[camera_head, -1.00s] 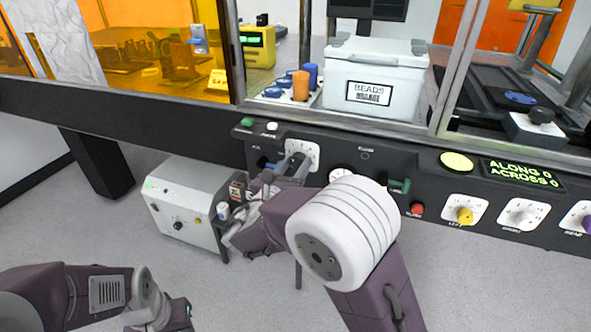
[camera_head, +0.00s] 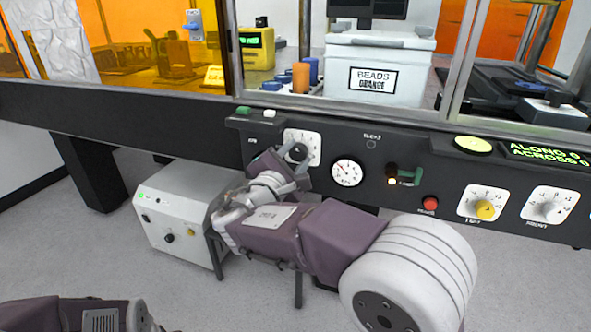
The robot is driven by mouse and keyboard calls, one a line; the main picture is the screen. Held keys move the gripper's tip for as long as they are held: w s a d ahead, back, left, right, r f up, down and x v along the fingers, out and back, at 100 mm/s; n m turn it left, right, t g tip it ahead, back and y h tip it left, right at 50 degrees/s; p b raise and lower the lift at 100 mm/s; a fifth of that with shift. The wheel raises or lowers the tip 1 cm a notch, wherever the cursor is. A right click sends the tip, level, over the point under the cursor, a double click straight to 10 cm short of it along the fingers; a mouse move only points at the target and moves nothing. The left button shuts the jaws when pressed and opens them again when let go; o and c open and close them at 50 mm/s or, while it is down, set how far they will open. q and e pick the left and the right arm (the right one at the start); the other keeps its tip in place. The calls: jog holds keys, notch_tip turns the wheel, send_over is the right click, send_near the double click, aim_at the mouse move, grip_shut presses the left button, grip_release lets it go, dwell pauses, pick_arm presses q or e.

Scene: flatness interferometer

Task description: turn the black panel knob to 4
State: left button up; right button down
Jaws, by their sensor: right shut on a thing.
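The black panel knob (camera_head: 298,152) sits on a white dial plate (camera_head: 313,140) on the dark front panel. My right gripper (camera_head: 296,158) is shut on this knob, with its fingers at the knob's sides and partly covering it. The dial's numbers are too small to read, so I cannot tell the setting. My left arm shows only in the bottom left corner; its gripper is outside the picture.
Right of the knob are a round gauge (camera_head: 347,172), a green switch (camera_head: 410,176), a red button (camera_head: 430,203) and a yellow knob (camera_head: 486,210). A grey-white box (camera_head: 178,213) stands below the panel. A beads bin (camera_head: 378,70) is behind the window.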

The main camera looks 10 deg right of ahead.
jog(key=m+b, duration=0.2)
jog(key=b, duration=0.1)
jog(key=m+b, duration=0.2)
jog(key=b, duration=0.1)
jog(key=shift+f+m, duration=0.35)
jog(key=shift+m, duration=0.05)
jog(key=shift+r+m+b, duration=0.2)
jog(key=shift+m+b, duration=1)
jog(key=shift+b, duration=0.1)
jog(key=c, duration=0.9)
grip_release()
jog(key=shift+r, duration=0.1)
